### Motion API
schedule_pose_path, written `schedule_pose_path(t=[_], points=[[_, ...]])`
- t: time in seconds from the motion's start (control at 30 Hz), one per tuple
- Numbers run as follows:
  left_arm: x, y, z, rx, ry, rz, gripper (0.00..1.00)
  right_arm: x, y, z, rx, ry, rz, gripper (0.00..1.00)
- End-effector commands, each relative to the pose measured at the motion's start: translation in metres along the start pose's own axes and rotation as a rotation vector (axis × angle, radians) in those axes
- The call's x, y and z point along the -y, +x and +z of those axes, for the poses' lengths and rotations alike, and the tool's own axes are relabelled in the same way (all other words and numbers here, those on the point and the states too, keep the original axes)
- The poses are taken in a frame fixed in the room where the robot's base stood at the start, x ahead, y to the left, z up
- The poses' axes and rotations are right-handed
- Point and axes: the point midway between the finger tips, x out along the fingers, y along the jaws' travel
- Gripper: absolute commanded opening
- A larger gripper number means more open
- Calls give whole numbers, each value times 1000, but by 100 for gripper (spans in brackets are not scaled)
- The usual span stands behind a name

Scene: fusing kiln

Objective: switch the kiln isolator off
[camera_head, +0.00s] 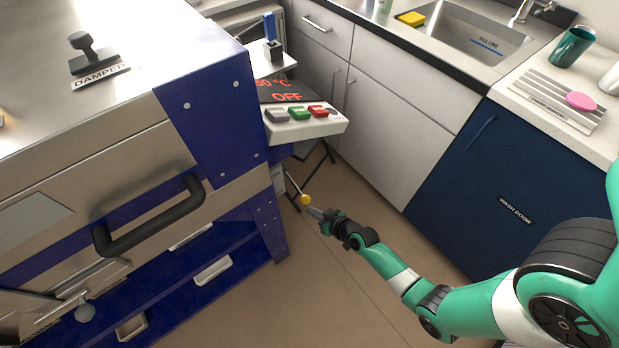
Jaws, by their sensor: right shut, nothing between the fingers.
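The kiln (205,125) stands at the left, with blue side panels and a steel front. Low on its right side is a small grey box (279,180), partly hidden by the kiln's corner. A thin lever with a yellow knob (305,199) slants down and right from there; this looks like the isolator handle. My right gripper (313,211) is shut and empty, its tips right at the yellow knob. I cannot tell whether they touch it. My left gripper is not in view.
A control panel with grey, green and red buttons (318,111) juts out above the lever; its display (284,92) reads OFF. The kiln door handle (150,218) sticks out at the front. White cabinets (395,110) and a blue wash door (500,190) stand right. The floor (320,300) between is clear.

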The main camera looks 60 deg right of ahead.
Motion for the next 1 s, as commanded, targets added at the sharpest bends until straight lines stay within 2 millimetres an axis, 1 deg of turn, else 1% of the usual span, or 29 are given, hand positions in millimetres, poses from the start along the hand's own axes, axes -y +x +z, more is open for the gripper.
schedule_pose_path(t=[0.17,0.47,0.83,0.93,1.0], points=[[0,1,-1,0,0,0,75,0,-1,-2,0,0,0,0],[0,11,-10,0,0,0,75,2,-9,-14,0,0,0,0],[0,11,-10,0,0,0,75,2,-9,-14,0,0,0,0],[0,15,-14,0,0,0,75,4,-14,-16,1,-2,-3,0],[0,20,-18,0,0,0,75,7,-21,-20,2,-5,-8,0]])
